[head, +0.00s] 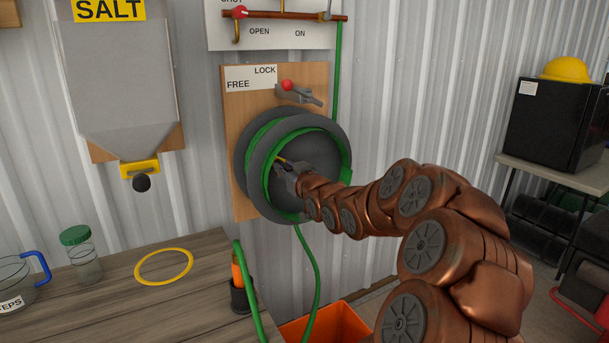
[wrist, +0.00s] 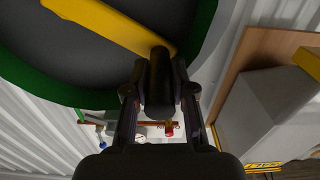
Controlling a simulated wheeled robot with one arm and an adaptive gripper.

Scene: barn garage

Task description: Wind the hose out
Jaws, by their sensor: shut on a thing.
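The grey hose reel (head: 322,150) is mounted on a wooden board, with green hose (head: 256,150) wound on it. The hose also hangs below the reel (head: 308,260) towards an orange bin. A yellow crank arm (wrist: 105,22) crosses the reel face and ends in a black handle (wrist: 160,75). My gripper (head: 284,170) is at the reel's face, its fingers closed around that handle. My fingers and wrist hide much of the crank in the head view. A lever with a red knob (head: 287,85) sits above the reel, just under the LOCK label.
A wooden bench (head: 110,300) at lower left bears a jar (head: 84,262), a yellow ring (head: 164,266) and an orange nozzle (head: 238,275). The orange bin (head: 340,326) stands below the reel. A salt dispenser (head: 120,70) hangs left; a copper pipe (head: 285,15) runs above.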

